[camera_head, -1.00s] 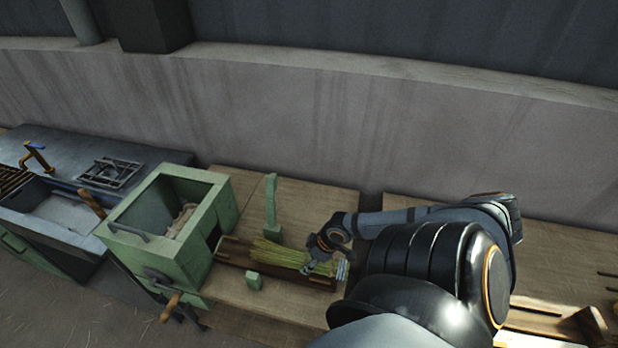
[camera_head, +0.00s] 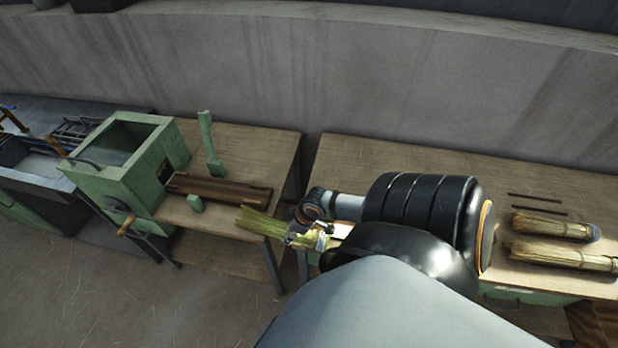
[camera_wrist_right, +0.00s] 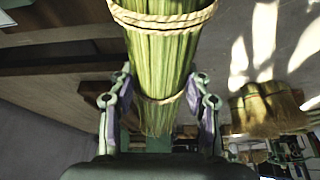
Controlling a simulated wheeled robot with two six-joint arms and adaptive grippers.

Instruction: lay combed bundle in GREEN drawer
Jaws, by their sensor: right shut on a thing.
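My right gripper (camera_head: 308,238) is shut on the combed bundle (camera_head: 262,223), a green-yellow sheaf of straw. It holds the bundle off the front right edge of the left workbench, with the loose ends pointing left. In the right wrist view the bundle (camera_wrist_right: 165,45) is tied with light twine and sits between the fingers (camera_wrist_right: 163,95). A green drawer front (camera_head: 515,294) with a handle shows under the right workbench; it is partly hidden by my arm, and I cannot see inside it. My left gripper is not in view.
A green box machine (camera_head: 130,165) with a crank and an empty wooden trough (camera_head: 225,190) stand on the left workbench (camera_head: 255,150). Two straw bundles (camera_head: 550,225) (camera_head: 565,256) and thin dark rods lie on the right workbench (camera_head: 400,165). A gap separates the benches.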

